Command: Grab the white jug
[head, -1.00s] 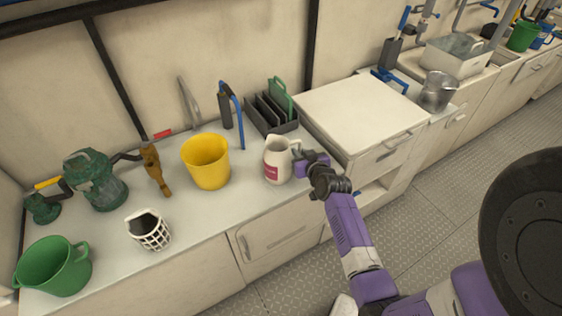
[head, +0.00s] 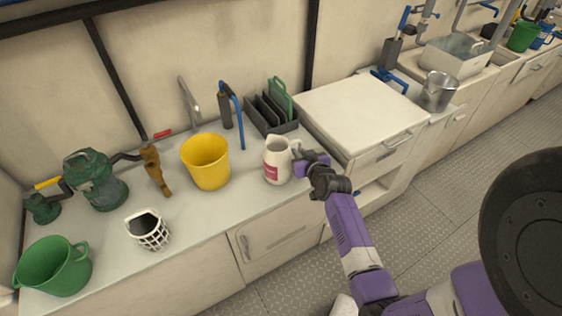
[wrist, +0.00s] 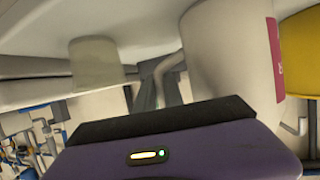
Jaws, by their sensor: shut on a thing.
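The white jug (head: 278,160) with a pink label stands upright on the counter in the head view, right of the yellow bucket. My gripper (head: 301,158) reaches in from the right and is shut on the jug at its handle side. In the wrist view the jug's white body (wrist: 228,50) and part of its pink label fill the upper right. The fingertips are mostly hidden there behind the purple gripper housing, so the exact grip on the handle is hard to see.
A yellow bucket (head: 206,162) stands close left of the jug. A dark rack (head: 272,122) is behind it, and a raised white cabinet (head: 355,110) stands to the right. A white basket (head: 148,230) and green bucket (head: 52,268) are farther left. The counter front is clear.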

